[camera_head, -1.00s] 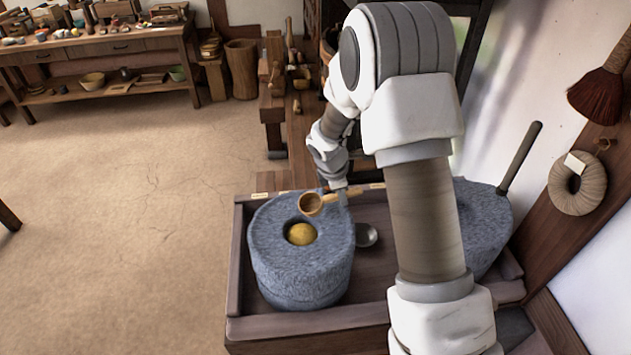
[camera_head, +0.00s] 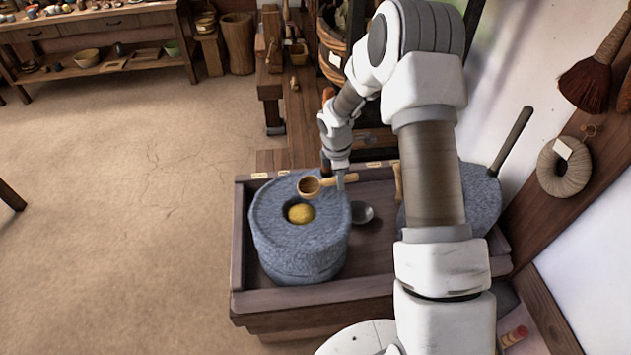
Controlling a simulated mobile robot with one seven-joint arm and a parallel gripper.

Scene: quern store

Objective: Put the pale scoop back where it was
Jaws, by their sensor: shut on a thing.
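The pale wooden scoop (camera_head: 309,187) has a round bowl at left and a straight handle pointing right. My gripper (camera_head: 340,182) is shut on its handle and holds it over the back right part of a grey stone quern (camera_head: 276,225). Yellow grain (camera_head: 301,214) fills the quern's centre hole, in front of the scoop's bowl. The quern stands in a wooden tray-like bench (camera_head: 310,300) with small pale labels along its back edge. A metal scoop (camera_head: 362,212) lies on the bench floor right of the quern. My arm hides part of the bench.
A second grey stone (camera_head: 480,200) with a dark upright handle stands behind my arm at right. A tan handle-like piece (camera_head: 398,182) shows beside my arm. A tub (camera_head: 332,55) and a narrow bench with tools are behind. A brush and coil hang on the right wall. The left floor is clear.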

